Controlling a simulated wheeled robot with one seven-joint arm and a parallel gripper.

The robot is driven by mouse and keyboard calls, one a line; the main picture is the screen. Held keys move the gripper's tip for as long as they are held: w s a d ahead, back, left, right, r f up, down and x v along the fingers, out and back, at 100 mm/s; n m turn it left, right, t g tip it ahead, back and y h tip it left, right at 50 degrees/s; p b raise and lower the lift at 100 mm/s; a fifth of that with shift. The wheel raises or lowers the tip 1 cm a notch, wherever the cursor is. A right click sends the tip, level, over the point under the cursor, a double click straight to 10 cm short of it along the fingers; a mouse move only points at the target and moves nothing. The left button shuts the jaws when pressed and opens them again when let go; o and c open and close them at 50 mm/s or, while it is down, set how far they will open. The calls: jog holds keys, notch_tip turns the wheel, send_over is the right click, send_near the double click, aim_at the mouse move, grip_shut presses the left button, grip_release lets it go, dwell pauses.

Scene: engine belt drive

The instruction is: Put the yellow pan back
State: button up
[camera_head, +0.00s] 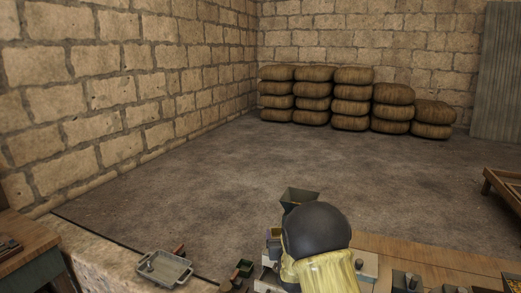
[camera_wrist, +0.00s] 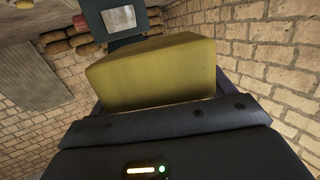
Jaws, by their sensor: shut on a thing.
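The yellow pan (camera_wrist: 155,72) fills the middle of the wrist view as a plain yellow, box-like shape. My gripper (camera_wrist: 160,95) is shut on it, with the dark jaws at its left and right sides. The pan looks held up off any surface. Its inside and contents cannot be made out. In the head view the gripper and the pan cannot be clearly told, as a dark dome and a yellow part of my arm cover that area.
A grey tray (camera_head: 165,268) lies on a stone ledge at the lower left. Wooden furniture stands at both sides. Stacked sacks (camera_head: 352,97) line the far wall. The floor (camera_head: 190,180) between is clear.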

jog(key=s+d+f+p, duration=0.4)
jog(key=s+f, duration=0.2)
jog(key=f, duration=0.1)
jog(key=s+d+f+p, duration=0.3)
jog(key=s+f+p, duration=0.1)
jog(key=s+f, duration=0.2)
jog(key=shift+s+d+f+m+h, duration=0.3)
jog(key=shift+s+d+f, duration=0.05)
jog(key=shift+f, duration=0.55)
jog(key=s+f+b, duration=0.2)
jog(key=s+b, duration=0.2)
jog(key=shift+s+f+b, duration=0.15)
jog(key=shift+f+b, duration=0.25)
jog(key=shift+a, duration=0.1)
